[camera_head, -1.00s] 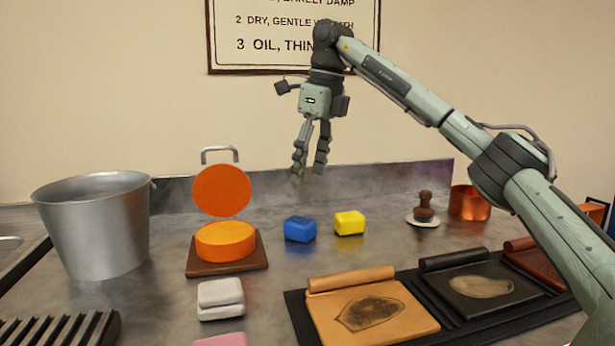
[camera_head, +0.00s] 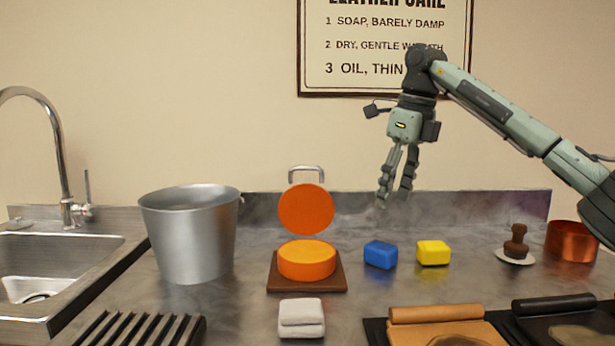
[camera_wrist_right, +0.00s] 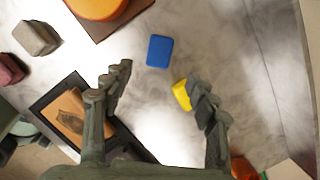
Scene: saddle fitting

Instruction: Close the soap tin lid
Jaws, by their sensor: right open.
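The soap tin (camera_head: 307,262) is a round orange tin on a brown square board (camera_head: 335,284) in the middle of the counter. Its orange lid (camera_head: 306,209) stands upright behind it, open, with a grey metal handle (camera_head: 306,172) at its top. My right gripper (camera_head: 393,203) is open and empty, pointing down, high above the counter to the right of the lid. In the right wrist view the gripper (camera_wrist_right: 160,88) has its fingers apart, and the tin (camera_wrist_right: 97,8) is at the top edge. My left gripper is not in view.
Blue (camera_head: 381,254) and yellow (camera_head: 433,252) blocks lie right of the tin. A white block (camera_head: 301,318) lies in front. A metal bucket (camera_head: 190,240) and sink (camera_head: 60,275) stand left. A brush on a saucer (camera_head: 515,258), copper pot (camera_head: 571,242) and leather pieces (camera_head: 440,333) are right.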

